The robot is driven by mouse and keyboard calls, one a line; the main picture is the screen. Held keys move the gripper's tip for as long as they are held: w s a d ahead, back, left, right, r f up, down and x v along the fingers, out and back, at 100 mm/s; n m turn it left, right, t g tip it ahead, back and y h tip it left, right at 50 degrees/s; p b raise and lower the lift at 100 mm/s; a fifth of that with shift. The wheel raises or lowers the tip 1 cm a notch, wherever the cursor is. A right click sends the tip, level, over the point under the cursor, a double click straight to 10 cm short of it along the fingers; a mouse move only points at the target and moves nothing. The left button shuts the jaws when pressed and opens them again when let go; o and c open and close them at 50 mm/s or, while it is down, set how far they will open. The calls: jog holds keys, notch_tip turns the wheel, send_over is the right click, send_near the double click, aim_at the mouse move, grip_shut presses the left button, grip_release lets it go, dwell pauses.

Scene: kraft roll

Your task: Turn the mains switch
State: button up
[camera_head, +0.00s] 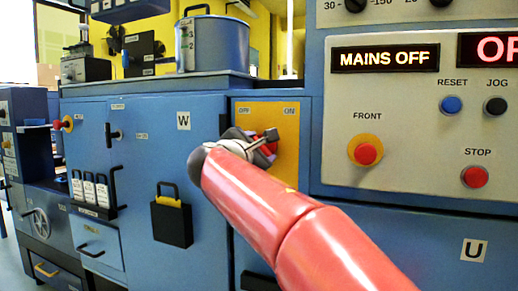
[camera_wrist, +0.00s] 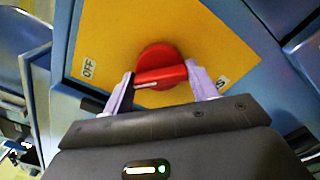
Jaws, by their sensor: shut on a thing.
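The mains switch (camera_wrist: 157,55) is a round red knob with a raised bar handle on a yellow plate (camera_wrist: 205,28). In the wrist view the bar lies nearly level, its white mark toward the OFF label (camera_wrist: 89,68). The ON label (camera_head: 290,109) shows in the head view at the plate's upper right. My gripper (camera_wrist: 160,72) is shut on the red bar, one finger at each end. In the head view my gripper (camera_head: 262,146) and arm hide most of the switch.
A lit sign (camera_head: 385,58) reads MAINS OFF. The control panel to the right has a red FRONT button (camera_head: 366,153), blue RESET (camera_head: 451,104) and red STOP (camera_head: 474,176). A cabinet door (camera_head: 150,165) with a padlock-shaped tag (camera_head: 171,218) stands left. A blue pot (camera_head: 213,45) sits above.

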jog(key=m+b, duration=0.3)
jog(key=m, duration=0.3)
jog(key=m+b, duration=0.3)
jog(key=m, duration=0.3)
jog(key=m+b, duration=0.3)
jog(key=m, duration=0.2)
jog(key=shift+f+m+b, duration=0.25)
jog(key=shift+m+b, duration=0.1)
jog(key=shift+m, duration=0.05)
dwell(0.5)
jog(key=o, duration=1)
jog(key=shift+r, duration=0.1)
jog(key=shift+s, duration=0.1)
jog(key=b+v, duration=0.1)
jog(key=v, duration=0.6)
jog(key=shift+s+a+b, duration=0.15)
jog(key=shift+s+b, duration=0.15)
